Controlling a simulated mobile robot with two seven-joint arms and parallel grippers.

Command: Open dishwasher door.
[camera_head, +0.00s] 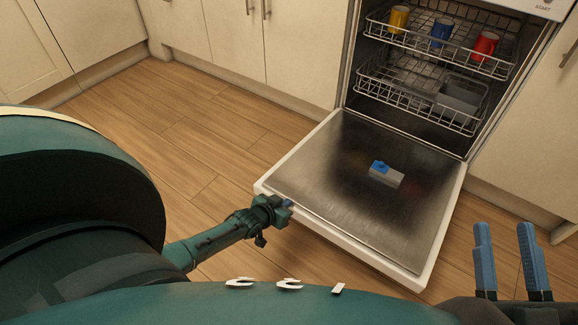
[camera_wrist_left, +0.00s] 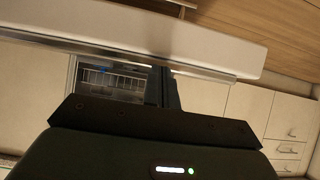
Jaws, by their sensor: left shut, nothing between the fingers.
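The dishwasher door (camera_head: 350,185) is folded down and lies about level, low above the floor, its steel inner face up. In the left wrist view the door's edge (camera_wrist_left: 160,35) spans the top of the picture. My left gripper (camera_head: 288,204) is shut and empty at the door's near left corner; I cannot tell whether it touches. My right gripper (camera_head: 510,262) is open and empty, to the right of the door, with two blue fingers apart.
The upper rack (camera_head: 440,40) holds a yellow cup (camera_head: 398,19), a blue cup (camera_head: 441,33) and a red cup (camera_head: 486,45). The lower rack (camera_head: 420,92) is pushed in. A dispenser (camera_head: 386,174) sits on the door. Cabinets (camera_head: 300,50) flank the machine; wooden floor (camera_head: 180,125) is clear at left.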

